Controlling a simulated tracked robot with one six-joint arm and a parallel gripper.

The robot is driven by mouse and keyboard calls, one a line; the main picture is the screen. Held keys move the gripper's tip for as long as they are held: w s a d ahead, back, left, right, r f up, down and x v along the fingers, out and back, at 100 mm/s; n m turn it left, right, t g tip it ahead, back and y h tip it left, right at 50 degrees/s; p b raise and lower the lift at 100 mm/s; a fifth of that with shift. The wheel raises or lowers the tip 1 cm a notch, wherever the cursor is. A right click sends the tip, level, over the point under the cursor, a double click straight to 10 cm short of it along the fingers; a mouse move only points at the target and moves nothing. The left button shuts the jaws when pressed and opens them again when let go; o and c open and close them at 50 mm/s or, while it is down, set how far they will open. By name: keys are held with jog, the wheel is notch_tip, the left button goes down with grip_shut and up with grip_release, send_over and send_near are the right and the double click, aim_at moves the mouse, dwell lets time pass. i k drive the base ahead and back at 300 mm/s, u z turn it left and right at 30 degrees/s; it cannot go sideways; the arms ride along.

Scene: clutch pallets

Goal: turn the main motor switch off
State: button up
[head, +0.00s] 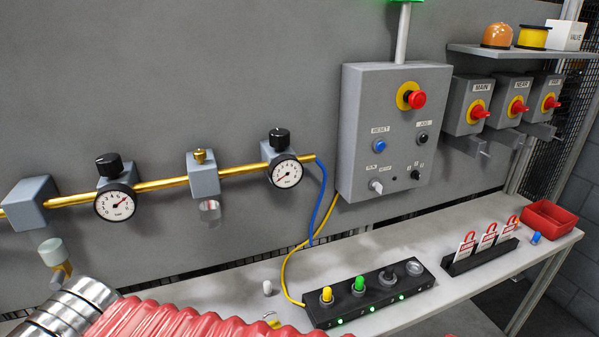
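The main motor switch is a red rotary handle (479,112) on a yellow plate. It sits on the front of a grey box labelled MAIN (461,117), the leftmost of three similar boxes on the wall at the right. The handle is too small to tell its on or off position. A grey bracket (470,145) juts out below the box. My gripper is not in view, so its state and its distance from the switch are hidden.
NEAR (507,106) and FAR (545,98) switches sit right of MAIN, under a shelf (480,49). Left is a control box (361,97) with a red emergency button (417,99). The bench below holds a button strip (345,316), a tag rack (459,268) and a red tray (549,222).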

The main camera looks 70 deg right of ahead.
aim_at(477, 111)
jog(key=z, duration=3.6)
